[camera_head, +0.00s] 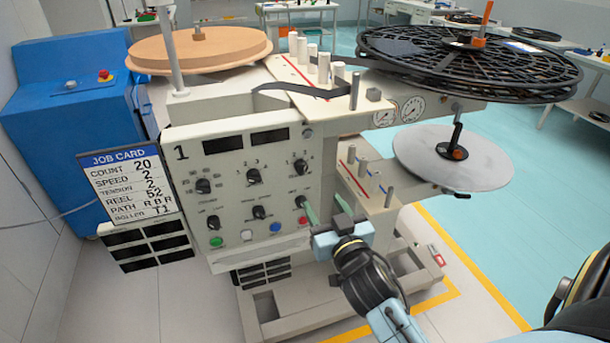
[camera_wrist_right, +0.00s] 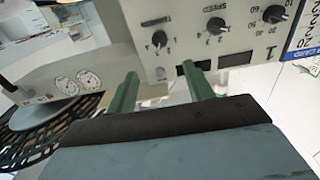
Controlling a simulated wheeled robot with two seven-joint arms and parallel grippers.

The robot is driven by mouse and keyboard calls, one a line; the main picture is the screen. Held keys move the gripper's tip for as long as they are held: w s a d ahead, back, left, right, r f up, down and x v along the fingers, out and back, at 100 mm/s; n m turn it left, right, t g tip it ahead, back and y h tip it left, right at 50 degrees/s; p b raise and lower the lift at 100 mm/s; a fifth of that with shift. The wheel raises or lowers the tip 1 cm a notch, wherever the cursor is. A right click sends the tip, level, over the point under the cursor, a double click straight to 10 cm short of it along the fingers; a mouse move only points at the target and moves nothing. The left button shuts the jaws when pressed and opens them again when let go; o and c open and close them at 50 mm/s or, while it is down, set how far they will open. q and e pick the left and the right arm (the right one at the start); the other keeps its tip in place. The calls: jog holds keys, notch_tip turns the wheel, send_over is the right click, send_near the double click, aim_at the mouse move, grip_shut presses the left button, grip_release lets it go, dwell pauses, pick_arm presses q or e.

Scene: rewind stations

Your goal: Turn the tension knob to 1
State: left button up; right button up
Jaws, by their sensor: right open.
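The grey control panel (camera_head: 232,205) has a top row of three black knobs. The rightmost top knob (camera_head: 301,166) has small numbers around it, and it looks like the knob (camera_wrist_right: 159,39) at the left of the row in the wrist view. Its name label is too small to read, and I cannot tell where its pointer sits. The middle knob (camera_wrist_right: 216,25) is marked SPEED. My right gripper (camera_head: 325,209) is open and empty, in front of the panel's lower right corner. Its two green fingers (camera_wrist_right: 160,75) show apart in the wrist view. My left gripper is not in view.
A job card (camera_head: 129,186) left of the panel reads TENSION 2. Lower knobs and coloured buttons, including a red button (camera_head: 303,220), sit below the top row. A metal disc (camera_head: 450,172) and a black reel (camera_head: 470,62) stand at right.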

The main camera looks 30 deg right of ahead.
aim_at(303, 170)
jog(key=x, duration=1.1)
jog(key=shift+w, duration=0.35)
jog(key=shift+w+d, duration=0.15)
jog(key=shift+w, duration=0.5)
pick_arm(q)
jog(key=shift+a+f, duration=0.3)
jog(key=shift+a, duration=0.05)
pick_arm(e)
jog(key=shift+c, duration=0.3)
jog(key=c, duration=0.9)
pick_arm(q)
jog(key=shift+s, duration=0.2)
